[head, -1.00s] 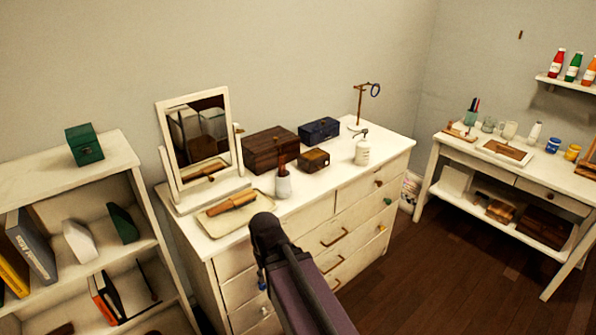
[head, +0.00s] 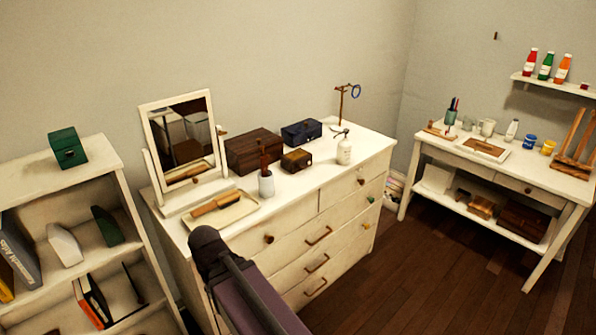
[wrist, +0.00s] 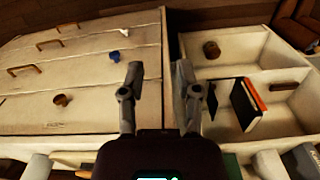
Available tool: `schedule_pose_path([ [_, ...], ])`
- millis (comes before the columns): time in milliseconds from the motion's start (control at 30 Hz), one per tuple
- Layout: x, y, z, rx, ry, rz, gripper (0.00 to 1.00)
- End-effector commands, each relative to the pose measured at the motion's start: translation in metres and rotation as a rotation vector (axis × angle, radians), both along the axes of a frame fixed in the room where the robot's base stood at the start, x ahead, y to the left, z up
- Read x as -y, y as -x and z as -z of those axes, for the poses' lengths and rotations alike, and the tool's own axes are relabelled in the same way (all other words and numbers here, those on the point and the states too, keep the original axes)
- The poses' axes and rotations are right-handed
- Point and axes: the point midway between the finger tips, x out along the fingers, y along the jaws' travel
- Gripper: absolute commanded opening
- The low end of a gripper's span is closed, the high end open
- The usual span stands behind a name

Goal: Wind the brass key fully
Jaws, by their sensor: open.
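I cannot make out a brass key in either view. A small brown box (head: 297,160) sits on the white dresser (head: 285,205), with a larger dark wooden box (head: 254,151) and a dark blue box (head: 301,132) behind it. Any key on them is too small to tell. In the wrist view my gripper (wrist: 160,68) is open and empty, its two fingers apart. It is in front of the dresser's drawer fronts and the bookshelf (wrist: 262,75), touching nothing that I can see. In the head view only my arm shows, at the dresser's front left.
A mirror (head: 180,135), a tray with a brush (head: 215,203), a cup (head: 266,186) and a pump bottle (head: 344,150) stand on the dresser. A green box (head: 68,148) tops the bookshelf. A white desk (head: 500,165) is at right. Dark floor (head: 420,270) between is clear.

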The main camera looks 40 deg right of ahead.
Motion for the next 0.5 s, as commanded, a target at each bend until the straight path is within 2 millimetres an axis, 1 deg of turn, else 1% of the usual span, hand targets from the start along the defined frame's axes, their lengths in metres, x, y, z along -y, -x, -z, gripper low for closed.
schedule_pose_path([
  [233,0.003,-0.004,0.001,0.010,0.002,-0.003,0.43],
  [367,0.014,-0.017,0.003,0.048,0.011,-0.013,0.43],
  [400,0.028,-0.023,0.003,0.067,0.017,-0.023,0.43],
  [467,0.043,-0.035,0.005,0.103,0.028,-0.035,0.43],
  [500,0.052,-0.044,0.005,0.131,0.038,-0.044,0.43],
])
